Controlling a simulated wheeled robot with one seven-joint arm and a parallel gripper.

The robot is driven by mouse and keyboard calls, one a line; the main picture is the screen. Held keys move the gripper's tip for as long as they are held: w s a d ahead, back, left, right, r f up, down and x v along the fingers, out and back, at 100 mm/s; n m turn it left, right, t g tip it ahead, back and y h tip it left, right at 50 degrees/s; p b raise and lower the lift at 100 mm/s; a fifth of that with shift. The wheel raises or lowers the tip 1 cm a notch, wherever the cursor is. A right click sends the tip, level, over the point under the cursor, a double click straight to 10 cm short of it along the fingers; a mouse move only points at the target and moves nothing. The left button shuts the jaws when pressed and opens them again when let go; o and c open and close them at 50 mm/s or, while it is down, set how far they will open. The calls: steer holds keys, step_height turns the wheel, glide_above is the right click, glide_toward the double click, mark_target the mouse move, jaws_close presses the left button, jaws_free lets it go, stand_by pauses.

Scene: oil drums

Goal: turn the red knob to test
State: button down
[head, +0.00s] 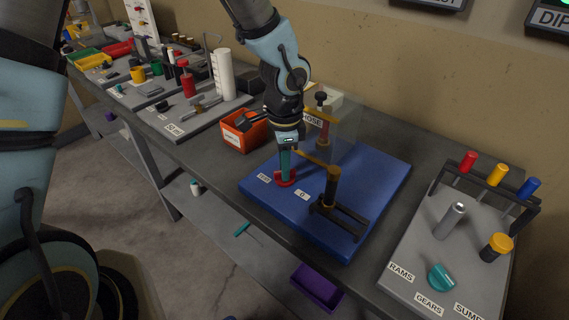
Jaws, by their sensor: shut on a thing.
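The red knob (285,183) sits near the front edge of the blue board (375,180) in the head view. Two small white labels lie beside it: one to its left (264,179), too small to read surely, and one to its right (303,195) that seems to read 0. My gripper (286,171) points straight down over the knob and is shut on it. The fingers hide much of the knob's top, so I cannot tell which label it points to.
A black stand with a dark yellow-topped post (331,190) is right of my gripper. A clear panel (347,135) stands behind, with an orange bin (243,135) at left. A grey board (420,250) with coloured handles and a teal knob (441,277) is at right.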

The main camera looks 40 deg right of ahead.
steer(key=shift+d+m, duration=0.1)
steer(key=shift+m, duration=0.4)
steer(key=c, duration=0.8)
jaws_free()
steer(key=shift+c, duration=0.2)
step_height(320, 180, up, 11)
steer(key=shift+b, duration=0.45)
steer(key=shift+f, duration=0.1)
